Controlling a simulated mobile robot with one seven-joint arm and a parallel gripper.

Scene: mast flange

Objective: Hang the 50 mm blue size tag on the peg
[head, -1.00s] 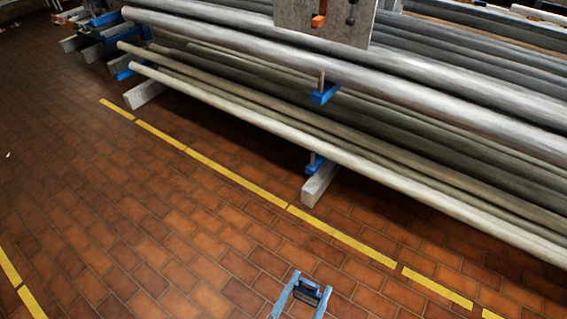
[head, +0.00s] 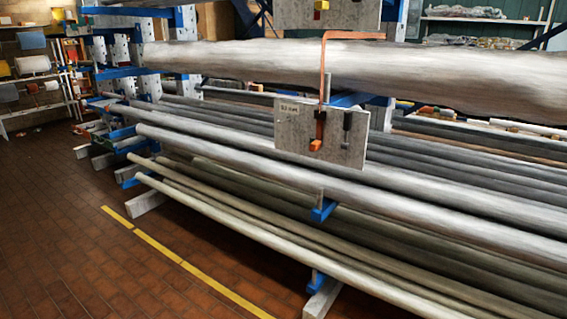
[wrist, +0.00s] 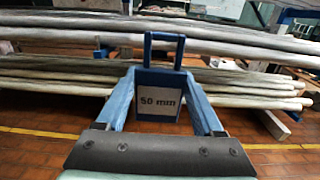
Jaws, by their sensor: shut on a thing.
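The blue size tag (wrist: 161,81) shows in the wrist view. It has a loop at its top and a white label reading "50 mm". My gripper (wrist: 163,88) is shut on it, with one blue finger on each side. In the head view neither my gripper nor the tag shows. There a grey board (head: 342,143) carries an orange peg (head: 317,144) and a dark part (head: 346,122) beside it. Small lettering at its upper left is too blurred to read surely. A second board (head: 347,14) above has a yellow peg (head: 321,6), cut by the top edge.
Long grey pipes (head: 420,85) lie on blue rack arms (head: 323,210) behind and around the boards. An orange-brown bent rod (head: 324,70) runs above the lower board. A brick floor with a yellow line (head: 190,268) lies open at lower left.

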